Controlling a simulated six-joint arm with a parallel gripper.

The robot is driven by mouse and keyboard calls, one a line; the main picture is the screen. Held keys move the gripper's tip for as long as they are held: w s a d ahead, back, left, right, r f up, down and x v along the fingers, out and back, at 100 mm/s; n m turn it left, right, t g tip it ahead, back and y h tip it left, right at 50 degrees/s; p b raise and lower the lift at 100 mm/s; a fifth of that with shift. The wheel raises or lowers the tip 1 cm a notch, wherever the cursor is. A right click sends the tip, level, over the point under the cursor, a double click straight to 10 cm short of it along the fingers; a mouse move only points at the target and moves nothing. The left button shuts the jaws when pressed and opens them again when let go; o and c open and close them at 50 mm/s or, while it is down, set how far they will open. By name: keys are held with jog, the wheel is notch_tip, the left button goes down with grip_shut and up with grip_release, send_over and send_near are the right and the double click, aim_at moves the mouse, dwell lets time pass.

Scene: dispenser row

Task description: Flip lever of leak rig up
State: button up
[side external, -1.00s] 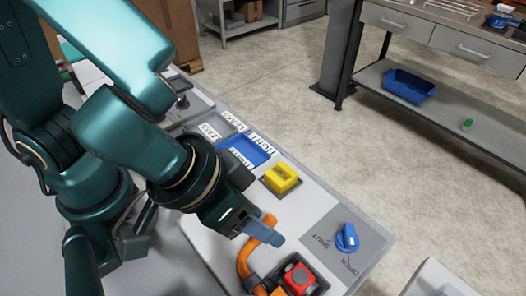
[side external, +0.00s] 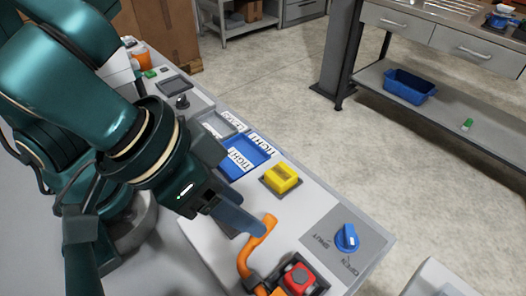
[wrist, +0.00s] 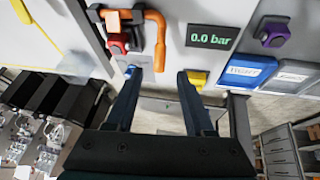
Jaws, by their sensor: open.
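The leak rig's bench top (side external: 300,215) carries a curved orange pipe-like piece (side external: 243,262), a red block (side external: 299,277) in a dark holder and a blue knob (side external: 347,238) between SHUT and OPEN labels. I cannot tell which part is the lever. My gripper (side external: 258,228) is open and empty, its fingers close to the orange piece's upper end; contact cannot be told. In the wrist view the gripper (wrist: 155,75) has its fingers apart, with the orange piece (wrist: 158,40) beyond the left finger. The blue knob is mostly hidden there.
A display (wrist: 212,37) reads 0.0 bar. A purple knob-like part (wrist: 273,32), a yellow block (side external: 281,178), a blue TIGHT tray (side external: 262,155) and a grey tray (side external: 212,122) are on the bench.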

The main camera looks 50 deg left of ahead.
aim_at(263, 220)
jog(key=w+g, duration=0.1)
jog(key=g, duration=0.2)
jog(key=w+g, duration=0.1)
jog(key=g, duration=0.1)
jog(key=shift+w+d+r, duration=0.15)
jog(key=shift+w+d, duration=0.15)
jog(key=shift+w, duration=0.05)
jog(key=shift+w+d+f, duration=0.1)
jog(key=shift+d+f, duration=0.05)
jog(key=shift+f, duration=1.15)
jog(key=shift+d+f, duration=0.1)
jog(key=shift+f, duration=1.15)
grip_shut()
